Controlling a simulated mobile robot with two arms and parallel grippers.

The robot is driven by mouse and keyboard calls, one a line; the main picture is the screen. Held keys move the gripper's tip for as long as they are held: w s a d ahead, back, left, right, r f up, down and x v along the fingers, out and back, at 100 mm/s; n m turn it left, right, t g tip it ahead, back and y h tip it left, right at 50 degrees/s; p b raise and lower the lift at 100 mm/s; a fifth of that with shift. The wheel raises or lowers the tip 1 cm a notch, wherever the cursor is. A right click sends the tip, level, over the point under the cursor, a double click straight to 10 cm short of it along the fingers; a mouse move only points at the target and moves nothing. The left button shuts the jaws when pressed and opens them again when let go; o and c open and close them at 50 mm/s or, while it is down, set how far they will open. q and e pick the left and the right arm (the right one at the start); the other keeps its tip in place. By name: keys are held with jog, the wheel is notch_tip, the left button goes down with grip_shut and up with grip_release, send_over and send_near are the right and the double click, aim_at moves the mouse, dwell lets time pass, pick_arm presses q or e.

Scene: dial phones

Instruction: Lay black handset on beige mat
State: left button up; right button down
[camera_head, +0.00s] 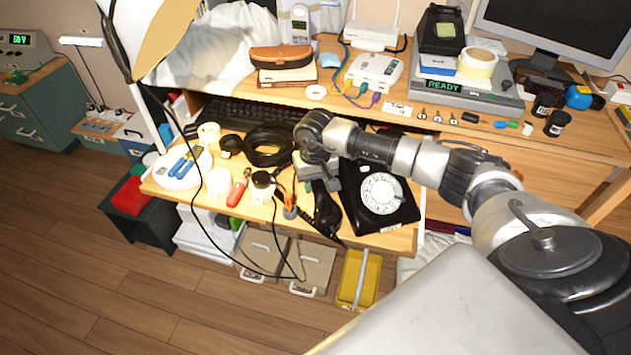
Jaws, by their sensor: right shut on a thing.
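The black handset (326,214) is on the near part of the pull-out desk shelf, left of the black dial phone (380,196) with its white dial. My right gripper (318,184) comes down over the handset's upper end from my right arm. It is shut on the handset; its wrist hides the fingertips and part of the handset. I cannot tell whether the handset is clear of the shelf. I cannot make out a beige mat. My left gripper is not in view.
Black coiled cable (268,146), a red-handled tool (238,188) and a white round dish (183,167) crowd the shelf's left side. A black keyboard (250,112) lies behind. A thin dark cable hangs over the front edge above grey bins (312,265) and a yellow bin (358,280).

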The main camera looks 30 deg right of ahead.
jog(key=c, duration=0.8)
grip_release()
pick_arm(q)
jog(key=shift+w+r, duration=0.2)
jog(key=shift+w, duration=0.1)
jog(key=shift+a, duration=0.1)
pick_arm(e)
jog(key=shift+r, duration=0.15)
notch_tip(320, 180, up, 11)
jog(key=shift+r+p, duration=0.1)
jog(key=shift+p, duration=0.2)
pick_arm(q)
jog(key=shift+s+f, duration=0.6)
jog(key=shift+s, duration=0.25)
pick_arm(e)
jog(key=shift+r, duration=0.35)
